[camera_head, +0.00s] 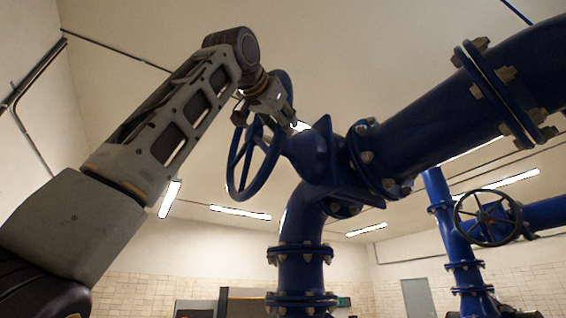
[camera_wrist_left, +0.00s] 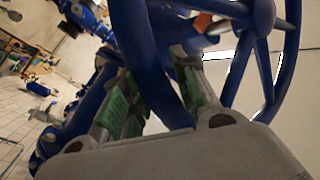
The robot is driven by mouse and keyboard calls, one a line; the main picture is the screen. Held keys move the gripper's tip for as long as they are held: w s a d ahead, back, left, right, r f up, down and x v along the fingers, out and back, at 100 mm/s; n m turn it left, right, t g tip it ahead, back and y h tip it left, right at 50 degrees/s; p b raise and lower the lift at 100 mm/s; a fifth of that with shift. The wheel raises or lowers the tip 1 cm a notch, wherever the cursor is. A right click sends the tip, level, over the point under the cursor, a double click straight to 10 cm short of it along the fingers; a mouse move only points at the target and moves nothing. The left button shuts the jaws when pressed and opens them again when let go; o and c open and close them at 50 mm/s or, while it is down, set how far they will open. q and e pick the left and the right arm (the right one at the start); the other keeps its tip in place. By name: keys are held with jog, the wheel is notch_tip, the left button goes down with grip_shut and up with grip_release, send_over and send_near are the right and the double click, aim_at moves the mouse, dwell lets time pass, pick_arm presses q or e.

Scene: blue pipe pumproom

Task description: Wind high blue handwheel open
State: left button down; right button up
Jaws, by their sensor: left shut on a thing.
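The high blue handwheel (camera_head: 252,168) is mounted on the left side of the thick blue pipe's valve in the head view. My left arm reaches up from the left, and my left gripper (camera_head: 272,105) is shut on the wheel's upper rim. In the left wrist view the blue rim (camera_wrist_left: 146,60) passes between the green-padded fingers of my left gripper (camera_wrist_left: 160,100). The wheel's spokes and hub lie to the right there. In the head view the gripper hides part of the upper rim. My right gripper is in neither view.
A large blue flanged pipe (camera_head: 440,110) runs from the valve to the upper right, and a vertical pipe (camera_head: 302,270) drops below it. Another handwheel (camera_head: 487,218) stands farther off at the right. Open space lies left of the wheel, below my arm.

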pick_arm(q)
jog(key=shift+s+r, duration=0.15)
jog(key=shift+r, duration=0.35)
jog(key=shift+f+y, duration=0.15)
jog(key=shift+y, duration=0.15)
jog(key=c, duration=1.1)
grip_release()
jog(key=shift+n, duration=0.3)
jog(key=shift+d, duration=0.1)
jog(key=shift+s, duration=0.1)
jog(key=shift+a+v, duration=0.2)
jog(key=shift+v, duration=5.75)
jog(key=shift+o, duration=0.2)
